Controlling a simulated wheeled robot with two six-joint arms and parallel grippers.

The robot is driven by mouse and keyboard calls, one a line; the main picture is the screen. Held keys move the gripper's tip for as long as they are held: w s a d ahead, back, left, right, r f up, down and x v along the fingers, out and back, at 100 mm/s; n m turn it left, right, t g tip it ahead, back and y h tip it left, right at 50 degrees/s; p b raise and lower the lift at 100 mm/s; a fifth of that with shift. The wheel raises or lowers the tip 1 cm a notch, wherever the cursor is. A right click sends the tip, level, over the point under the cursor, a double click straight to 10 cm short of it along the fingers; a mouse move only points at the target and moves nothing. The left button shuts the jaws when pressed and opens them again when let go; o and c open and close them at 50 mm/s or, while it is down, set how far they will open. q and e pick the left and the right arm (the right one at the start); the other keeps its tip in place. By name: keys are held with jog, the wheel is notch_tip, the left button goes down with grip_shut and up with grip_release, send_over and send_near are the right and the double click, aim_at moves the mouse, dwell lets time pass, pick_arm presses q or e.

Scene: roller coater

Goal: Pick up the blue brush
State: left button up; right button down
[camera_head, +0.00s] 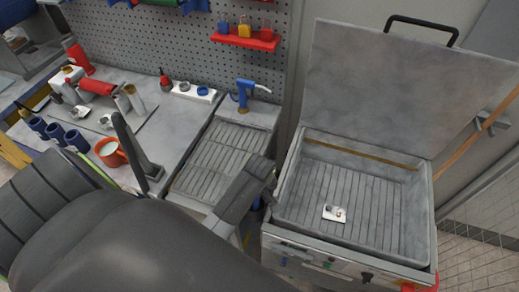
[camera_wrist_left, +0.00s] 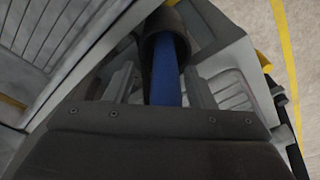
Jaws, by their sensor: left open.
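In the left wrist view a blue bar (camera_wrist_left: 166,78), which looks like the blue brush's handle, runs into a dark round cup-like piece (camera_wrist_left: 164,38). My left gripper (camera_wrist_left: 160,88) is open, with one finger on each side of the bar; I cannot tell whether either touches it. In the head view this gripper (camera_head: 245,190) is over the gap between two grey pans, and only a small bit of blue shows below it. The rest of the brush is hidden. My right gripper is not in view.
A large grey pan (camera_head: 420,212) with a raised lid stands at the right, a small white plate (camera_head: 334,213) in it. A second slatted pan (camera_head: 215,160) is to its left.

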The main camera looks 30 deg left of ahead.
pick_arm(q)
jog(key=shift+s+d+r, duration=0.1)
jog(key=shift+s+d, duration=0.05)
jog(key=shift+s, duration=0.1)
jog(key=shift+s+d+r, duration=0.1)
jog(key=shift+s+r, duration=0.05)
jog(key=shift+s, duration=0.05)
jog(key=shift+c, duration=1.1)
jog(key=c, duration=0.8)
jog(key=shift+c, duration=0.2)
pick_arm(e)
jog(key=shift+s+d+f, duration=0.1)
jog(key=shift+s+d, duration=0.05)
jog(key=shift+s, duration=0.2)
